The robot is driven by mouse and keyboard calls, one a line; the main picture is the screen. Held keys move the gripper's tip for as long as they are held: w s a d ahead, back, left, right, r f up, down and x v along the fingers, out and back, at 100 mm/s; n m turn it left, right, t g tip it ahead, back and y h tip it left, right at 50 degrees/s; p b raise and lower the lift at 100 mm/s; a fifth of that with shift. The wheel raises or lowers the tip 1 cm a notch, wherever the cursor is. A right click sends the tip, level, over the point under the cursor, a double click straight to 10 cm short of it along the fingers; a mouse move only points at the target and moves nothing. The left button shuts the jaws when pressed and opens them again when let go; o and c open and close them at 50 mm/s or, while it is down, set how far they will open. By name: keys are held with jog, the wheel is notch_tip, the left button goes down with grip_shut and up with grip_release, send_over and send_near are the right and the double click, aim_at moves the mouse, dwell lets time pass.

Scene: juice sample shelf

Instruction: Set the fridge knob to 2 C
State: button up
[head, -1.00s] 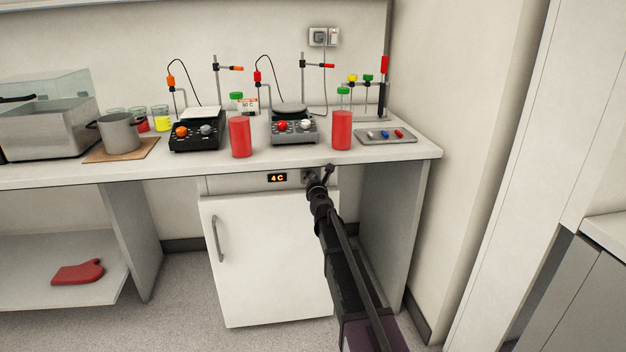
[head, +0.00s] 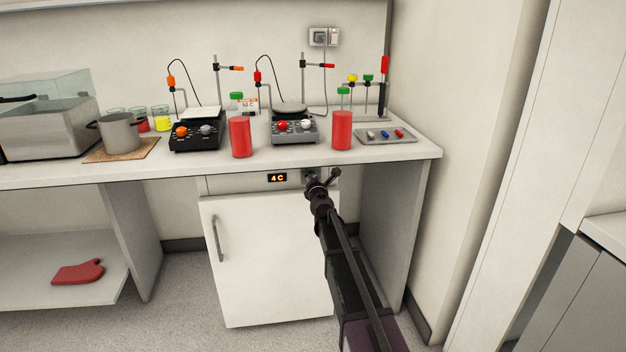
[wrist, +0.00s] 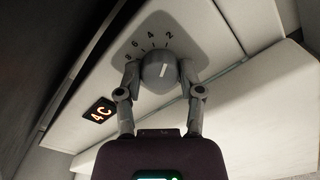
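The fridge knob (wrist: 160,70) is a grey round knob with a white pointer line, set on a grey dial plate marked 8, 6, 4, 2. The pointer line stands nearly upright in the wrist view, tilted slightly right, towards the 2 side. My gripper (wrist: 160,80) has one finger on each side of the knob, and both fingertips appear to touch it. In the head view my gripper (head: 322,182) hides most of the knob. The fridge display (head: 277,178) reads 4 C; it also shows in the wrist view (wrist: 100,112).
The white fridge (head: 262,260) stands shut under the bench (head: 75,172), its handle on the left. The bench edge overhangs just above my gripper. Red bottles (head: 240,138) and two hotplates stand on the bench. A bench side panel (head: 385,235) is close on the right.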

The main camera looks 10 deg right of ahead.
jog(key=o, duration=0.3)
jog(key=shift+w, duration=0.1)
jog(key=shift+s, duration=0.2)
jog(key=s, duration=1.1)
jog(key=shift+s, duration=0.4)
